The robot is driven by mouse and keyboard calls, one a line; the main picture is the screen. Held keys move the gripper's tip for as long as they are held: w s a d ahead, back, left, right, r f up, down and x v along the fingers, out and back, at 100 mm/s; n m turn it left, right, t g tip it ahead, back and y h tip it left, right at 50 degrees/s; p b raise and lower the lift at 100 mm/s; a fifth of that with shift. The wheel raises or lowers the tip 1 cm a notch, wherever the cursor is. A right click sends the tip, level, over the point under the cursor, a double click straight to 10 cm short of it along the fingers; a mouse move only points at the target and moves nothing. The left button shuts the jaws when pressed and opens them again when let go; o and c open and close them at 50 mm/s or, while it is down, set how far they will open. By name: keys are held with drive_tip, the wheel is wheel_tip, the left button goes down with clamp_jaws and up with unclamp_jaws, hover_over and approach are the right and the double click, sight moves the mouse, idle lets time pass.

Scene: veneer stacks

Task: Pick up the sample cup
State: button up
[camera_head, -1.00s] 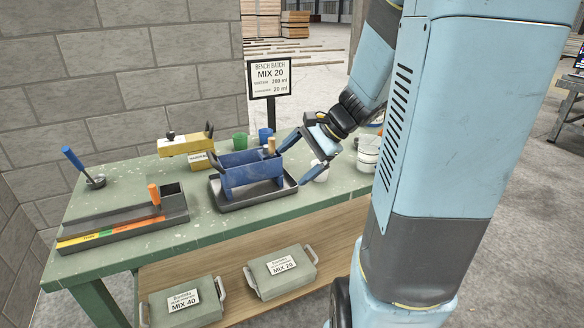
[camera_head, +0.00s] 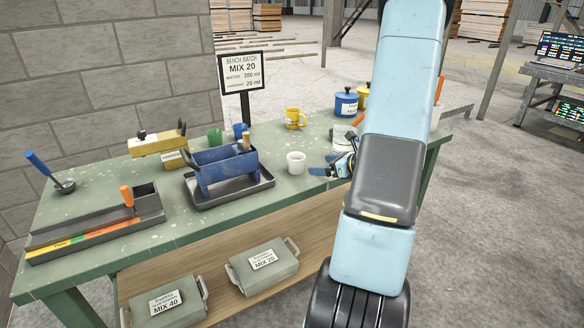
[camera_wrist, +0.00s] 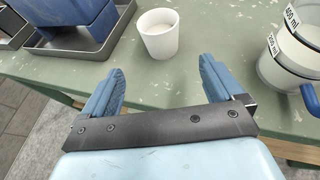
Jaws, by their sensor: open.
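The sample cup is most likely the small white cup (camera_head: 296,163), which stands upright on the green bench (camera_head: 110,205), right of the blue caddy. The cup lies beyond the fingertips, roughly in line with the gap, and is not touched. In the head view my gripper (camera_head: 325,168) is just right of the cup, partly hidden by my arm.
A blue caddy in a dark tray (camera_head: 230,192) stands close left of the cup. A clear measuring jug (camera_wrist: 292,50) stands close right of my gripper. A yellow mug (camera_head: 294,118) and a blue canister (camera_head: 346,103) are behind. Bare bench lies around the cup.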

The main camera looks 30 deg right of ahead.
sight(302, 164)
drive_tip(key=x, duration=1.3)
drive_tip(key=shift+w+d, duration=0.1)
drive_tip(key=shift+w, duration=0.15)
drive_tip(key=shift+c, duration=0.3)
drive_tip(key=shift+r, duration=0.1)
drive_tip(key=c, duration=1.1)
